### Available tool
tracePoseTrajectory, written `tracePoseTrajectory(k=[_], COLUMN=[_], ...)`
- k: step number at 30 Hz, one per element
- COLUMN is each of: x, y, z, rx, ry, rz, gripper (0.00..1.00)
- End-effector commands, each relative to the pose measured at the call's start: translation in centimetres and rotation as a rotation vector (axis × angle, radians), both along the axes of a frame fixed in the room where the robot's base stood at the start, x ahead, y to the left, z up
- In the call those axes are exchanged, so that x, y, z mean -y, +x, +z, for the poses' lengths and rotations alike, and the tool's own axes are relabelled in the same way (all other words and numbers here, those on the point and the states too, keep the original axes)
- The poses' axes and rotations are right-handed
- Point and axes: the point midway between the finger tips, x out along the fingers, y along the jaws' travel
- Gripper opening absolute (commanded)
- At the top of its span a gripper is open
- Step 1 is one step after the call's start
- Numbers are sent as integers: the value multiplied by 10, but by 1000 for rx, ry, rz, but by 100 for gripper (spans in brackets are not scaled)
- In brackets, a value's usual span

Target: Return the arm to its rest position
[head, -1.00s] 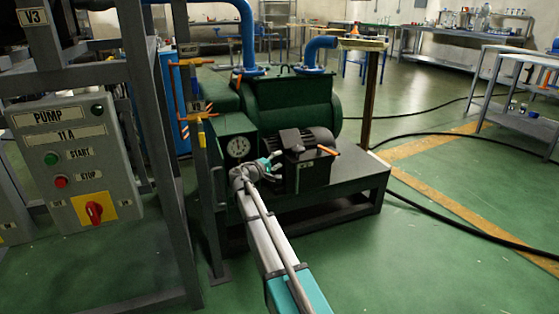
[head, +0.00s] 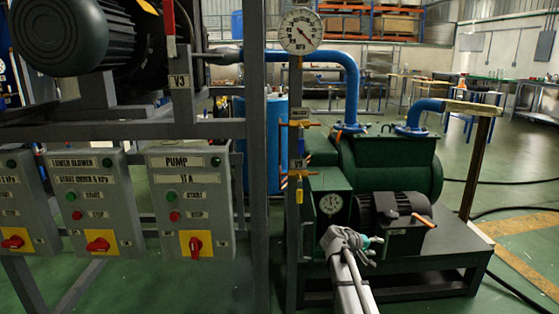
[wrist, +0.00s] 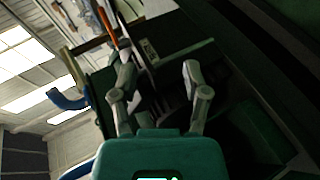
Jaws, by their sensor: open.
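My arm reaches up from the bottom edge of the head view, with its grey wrist (head: 342,240) in front of the green pump unit. My gripper (head: 374,246) points right there, small and in front of the pump's base, below the dark motor (head: 392,212). In the wrist view my gripper (wrist: 160,70) has its two fingers spread apart, with nothing held between them. The dark motor area shows behind the fingers. I cannot tell the exact gap between gripper and pump.
Grey control boxes, one labelled PUMP (head: 190,200), hang on a steel frame (head: 258,180) at left. A pressure gauge (head: 301,31) and a valve post stand left of the green pump (head: 395,165). Black cables (head: 520,290) cross the floor at right, where there is open room.

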Motion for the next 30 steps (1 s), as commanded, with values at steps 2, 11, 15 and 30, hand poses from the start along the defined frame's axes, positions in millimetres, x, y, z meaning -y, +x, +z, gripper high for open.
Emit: tracePoseTrajectory(k=[2,11,15,30], x=[-7,-48,-75,-143], y=[-31,-119,-160,-246], z=[4,-5,-3,16], rx=[-15,-94,-142,-271], ry=[100,480,655,1039], rz=[-26,-112,-143,-185], gripper=[60,60,60,60])
